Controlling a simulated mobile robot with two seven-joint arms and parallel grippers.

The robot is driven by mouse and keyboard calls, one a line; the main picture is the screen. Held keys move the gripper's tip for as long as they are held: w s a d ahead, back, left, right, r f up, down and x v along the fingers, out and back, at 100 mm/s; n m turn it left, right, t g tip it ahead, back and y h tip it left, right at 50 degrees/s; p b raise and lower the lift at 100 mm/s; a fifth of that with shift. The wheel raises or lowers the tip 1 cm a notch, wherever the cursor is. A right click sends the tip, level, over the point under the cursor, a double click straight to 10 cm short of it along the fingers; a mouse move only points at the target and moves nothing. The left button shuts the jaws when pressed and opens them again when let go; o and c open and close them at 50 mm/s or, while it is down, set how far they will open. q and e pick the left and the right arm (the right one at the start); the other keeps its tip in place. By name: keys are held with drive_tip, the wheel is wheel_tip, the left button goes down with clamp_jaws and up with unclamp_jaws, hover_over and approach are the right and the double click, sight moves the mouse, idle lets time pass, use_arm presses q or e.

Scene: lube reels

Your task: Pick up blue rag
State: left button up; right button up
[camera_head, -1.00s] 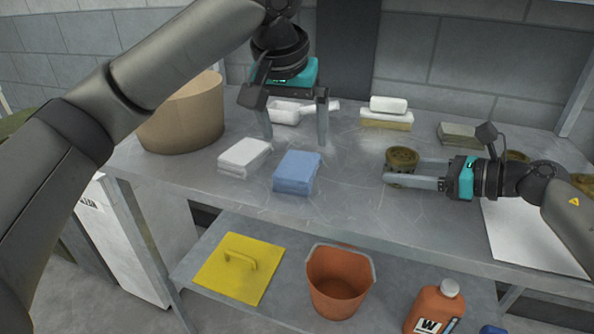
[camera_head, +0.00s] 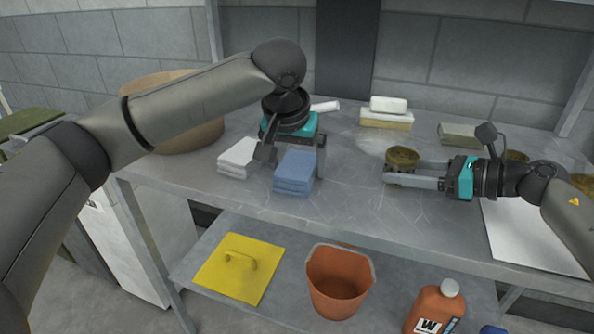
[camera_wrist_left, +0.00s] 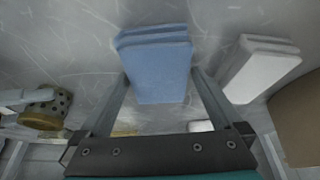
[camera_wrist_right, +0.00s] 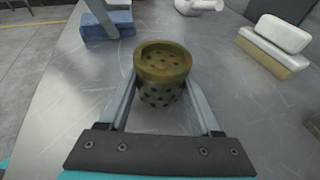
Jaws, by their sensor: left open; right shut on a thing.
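The blue rag (camera_head: 293,173) is a folded stack on the metal workbench, right of a folded white rag (camera_head: 238,157). My left gripper (camera_head: 294,172) is open above the blue rag, with its fingers to either side. In the left wrist view the blue rag (camera_wrist_left: 157,62) lies between and beyond the fingertips (camera_wrist_left: 160,85). Whether a finger touches it I cannot tell. My right gripper (camera_head: 400,172) is shut on a brown perforated cup (camera_head: 402,157) at the bench's right, and the cup (camera_wrist_right: 161,70) sits between its fingers in the right wrist view.
A tan tub (camera_head: 185,138) stands at the back left. A white block on a yellowish block (camera_head: 386,120) and a grey-green block (camera_head: 462,134) lie at the back.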

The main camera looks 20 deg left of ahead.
use_arm(q)
drive_tip(key=shift+f, duration=0.2)
idle(0.4)
drive_tip(key=c, duration=1.2)
